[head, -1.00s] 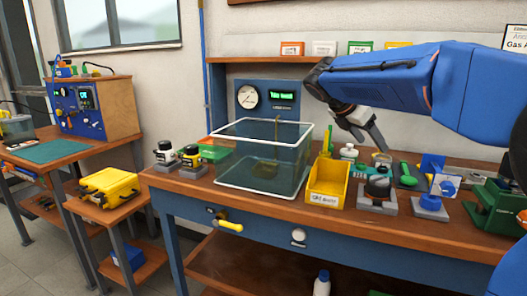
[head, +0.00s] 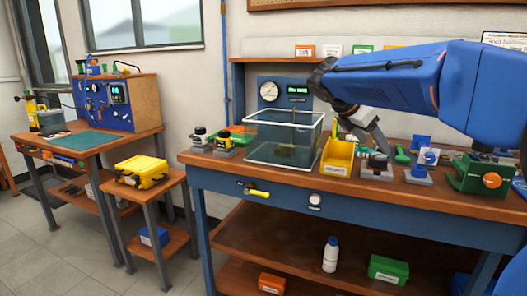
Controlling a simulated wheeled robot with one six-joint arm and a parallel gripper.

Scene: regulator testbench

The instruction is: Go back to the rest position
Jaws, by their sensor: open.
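My gripper (head: 372,138) hangs at the end of my blue arm in the head view, tilted down to the right. It is open, and I see nothing between its fingers. It is in front of the wall, above the bench (head: 300,180), near the yellow bin (head: 338,156) and the dark round part on a grey stand (head: 377,166). The arm hides part of the wall and shelf behind it.
A clear tank (head: 283,139) with a gauge panel (head: 284,92) behind it stands left of the yellow bin. A green fixture (head: 478,175) stands at the right. A yellow case (head: 141,171) sits on a small side table. Floor at the lower left is clear.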

